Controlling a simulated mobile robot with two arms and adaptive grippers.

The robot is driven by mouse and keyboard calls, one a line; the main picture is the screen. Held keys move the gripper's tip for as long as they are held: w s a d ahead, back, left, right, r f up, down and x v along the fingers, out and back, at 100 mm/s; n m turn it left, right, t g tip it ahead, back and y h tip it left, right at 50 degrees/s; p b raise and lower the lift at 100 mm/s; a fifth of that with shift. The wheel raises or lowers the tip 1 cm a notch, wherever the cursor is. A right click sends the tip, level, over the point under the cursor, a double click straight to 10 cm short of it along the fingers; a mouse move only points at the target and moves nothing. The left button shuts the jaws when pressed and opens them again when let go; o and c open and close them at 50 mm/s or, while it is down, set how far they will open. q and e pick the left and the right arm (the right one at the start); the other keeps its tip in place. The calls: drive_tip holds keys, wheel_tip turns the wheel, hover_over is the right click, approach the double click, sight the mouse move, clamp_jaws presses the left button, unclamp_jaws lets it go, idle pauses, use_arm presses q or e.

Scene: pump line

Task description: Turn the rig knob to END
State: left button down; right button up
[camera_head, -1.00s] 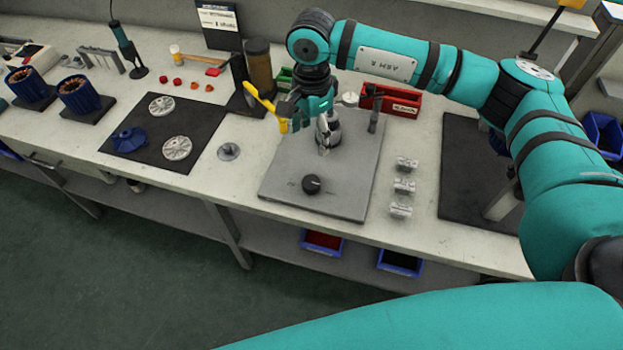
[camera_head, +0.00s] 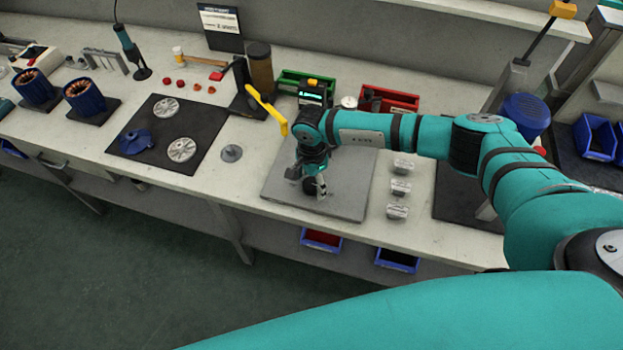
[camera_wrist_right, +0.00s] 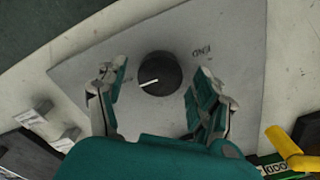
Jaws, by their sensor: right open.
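The black rig knob (camera_wrist_right: 160,74) sits on the grey rig plate (camera_wrist_right: 100,60) in the right wrist view. Its white pointer line points to the lower left in that view, away from the printed END label (camera_wrist_right: 202,50). My right gripper (camera_wrist_right: 153,92) is open, with one finger on each side of the knob and visible gaps between. In the head view my right gripper (camera_head: 318,188) is low over the front part of the rig plate (camera_head: 345,200), and it hides most of the knob. My left gripper is not in view.
Several small metal parts (camera_head: 400,187) stand in a row right of the plate. A yellow-handled tool (camera_head: 268,108) rises behind the plate's left side. Green (camera_head: 292,82) and red (camera_head: 390,98) bins stand behind it. A small metal disc (camera_head: 231,153) lies left of the plate.

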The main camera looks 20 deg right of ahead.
drive_tip(key=shift+f, duration=0.2)
drive_tip(key=c, duration=1.2)
